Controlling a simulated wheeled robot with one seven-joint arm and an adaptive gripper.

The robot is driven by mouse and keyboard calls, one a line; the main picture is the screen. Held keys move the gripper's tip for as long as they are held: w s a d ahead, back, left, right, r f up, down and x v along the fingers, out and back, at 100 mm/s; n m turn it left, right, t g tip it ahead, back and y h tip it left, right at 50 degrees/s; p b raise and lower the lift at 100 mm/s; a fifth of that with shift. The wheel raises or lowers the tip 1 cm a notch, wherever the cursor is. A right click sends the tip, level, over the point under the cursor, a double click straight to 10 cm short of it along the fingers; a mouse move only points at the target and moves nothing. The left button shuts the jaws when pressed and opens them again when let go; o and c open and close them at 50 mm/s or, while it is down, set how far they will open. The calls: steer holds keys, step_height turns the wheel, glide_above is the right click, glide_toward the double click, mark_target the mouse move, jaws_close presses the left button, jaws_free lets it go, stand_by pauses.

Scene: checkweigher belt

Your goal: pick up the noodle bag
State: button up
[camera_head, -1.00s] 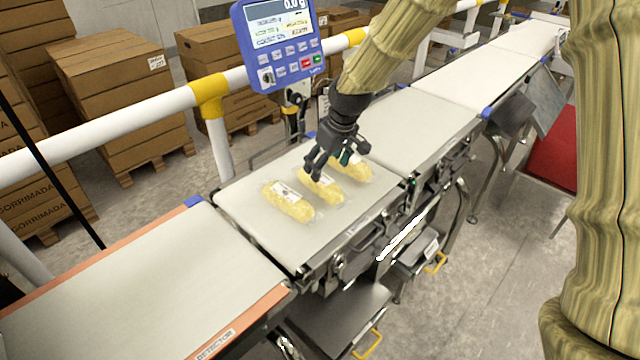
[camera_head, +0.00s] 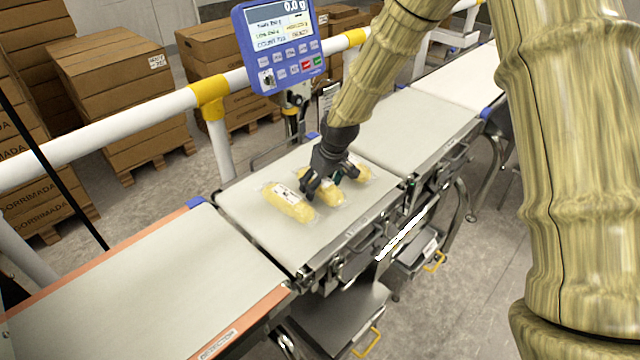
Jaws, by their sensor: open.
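Three yellow noodle bags in clear wrap lie side by side on the pale weighing belt (camera_head: 262,233). The left noodle bag (camera_head: 289,204) is in full view. The middle noodle bag (camera_head: 330,196) is partly hidden by my gripper. The right noodle bag (camera_head: 361,173) shows only in part beside the gripper. My gripper (camera_head: 322,189) is open and points down over the middle bag, low and close to it. I cannot tell whether the fingers touch the bag.
A blue display unit (camera_head: 278,42) stands behind the belt. A white and yellow guard rail (camera_head: 130,115) runs along the back. An orange-edged belt (camera_head: 130,290) lies at the near left, and another belt (camera_head: 410,125) continues to the right.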

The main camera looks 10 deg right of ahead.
steer(key=shift+f, duration=0.1)
steer(key=c, duration=1.2)
steer(key=shift+c, duration=0.5)
